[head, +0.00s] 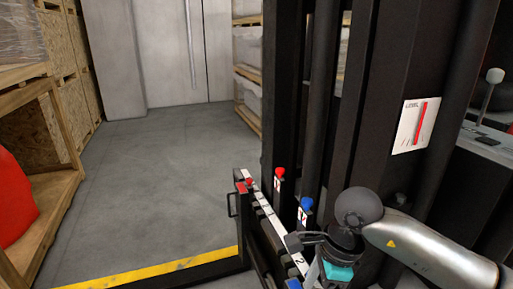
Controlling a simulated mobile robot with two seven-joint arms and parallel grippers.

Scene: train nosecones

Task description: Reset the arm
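My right arm (430,250) comes in from the lower right, silver with a yellow triangle mark. It bends at a dark round joint, and its dark wrist and gripper (315,262) are at the bottom of the picture, close to the black machine. The fingers are partly hidden and dark against the machine, so I cannot tell whether they are open or shut. No held object can be made out. My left arm and gripper are not in view.
The black machine (375,110) fills the right, with red (280,173) and blue (306,203) knobs beside a numbered white strip. Wooden shelving (60,110) with a red object (22,197) stands left. Grey floor (165,165) between is clear, crossed by a yellow stripe (160,273).

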